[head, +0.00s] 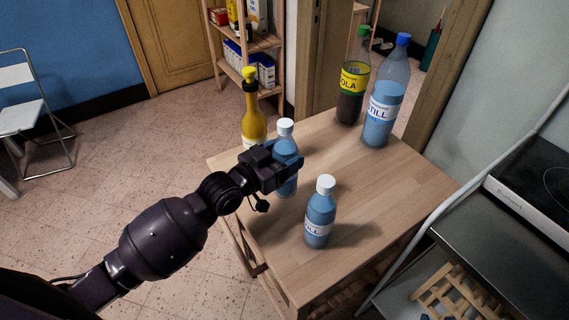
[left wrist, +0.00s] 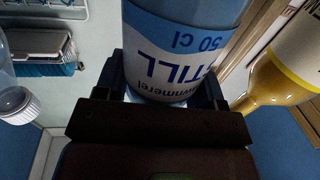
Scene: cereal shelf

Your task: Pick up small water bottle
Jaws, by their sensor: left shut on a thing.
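A small water bottle (head: 286,146) with a white cap and blue water stands upright near the far left part of the wooden table. My left gripper (head: 282,168) is shut on it around its middle. In the left wrist view, this bottle (left wrist: 180,50) with its "STILL 50 cl" label fills the space between the two fingers. I cannot tell whether its base touches the table. A second small water bottle (head: 320,215) with a white cap stands nearer, to the right of the gripper; its cap (left wrist: 18,107) shows at the left in the left wrist view. My right gripper is not in view.
A yellow bottle (head: 253,120) stands just beyond the held bottle. A cola bottle (head: 352,85) and a large blue-capped water bottle (head: 381,110) stand at the table's back. The table's (head: 385,185) right part is clear. A hob (head: 540,180) is at the right.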

